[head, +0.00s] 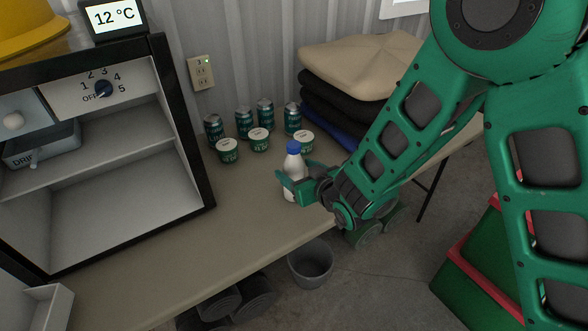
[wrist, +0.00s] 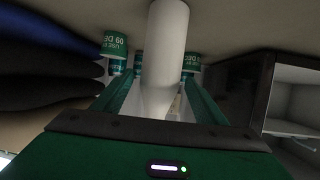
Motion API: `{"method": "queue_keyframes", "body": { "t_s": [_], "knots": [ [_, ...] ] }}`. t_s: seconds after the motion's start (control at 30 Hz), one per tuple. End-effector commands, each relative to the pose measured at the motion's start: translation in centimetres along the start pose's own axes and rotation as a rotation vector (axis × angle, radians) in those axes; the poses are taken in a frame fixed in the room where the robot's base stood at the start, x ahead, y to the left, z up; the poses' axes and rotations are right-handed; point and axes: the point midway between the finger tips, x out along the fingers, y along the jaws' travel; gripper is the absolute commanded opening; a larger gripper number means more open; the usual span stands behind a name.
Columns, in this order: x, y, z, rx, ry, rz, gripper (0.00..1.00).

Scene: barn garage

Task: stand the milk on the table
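The milk (head: 293,161) is a small white bottle with a blue cap. It is upright at the table's front edge in the head view. My gripper (head: 297,177) reaches it from the right, with one green finger on either side of its body. The wrist view shows the white bottle (wrist: 167,45) between the two fingers (wrist: 163,90), with no clear gap at the fingertips, so the gripper looks shut on it. The bottle's base is close to the tabletop (head: 235,215); I cannot tell whether it touches.
Green-and-white tubs (head: 260,140) and several cans (head: 244,122) stand behind the milk. An open cooler cabinet (head: 130,215) is at left, folded cloths (head: 345,85) at back right. A grey bucket (head: 311,263) is below the front edge. The table's front middle is clear.

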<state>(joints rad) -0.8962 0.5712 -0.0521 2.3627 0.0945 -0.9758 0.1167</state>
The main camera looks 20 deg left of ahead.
Motion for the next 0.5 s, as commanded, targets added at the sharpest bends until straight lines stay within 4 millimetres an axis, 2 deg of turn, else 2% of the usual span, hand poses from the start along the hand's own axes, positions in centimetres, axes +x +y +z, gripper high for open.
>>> {"method": "queue_keyframes", "body": {
  "t_s": [0.17,0.5],
  "knots": [
    [-0.7,0.0,-0.2,0.000,-0.001,0.000,0.66],
    [-5.8,0.1,-0.2,0.000,0.000,0.000,0.66]
  ]
}}
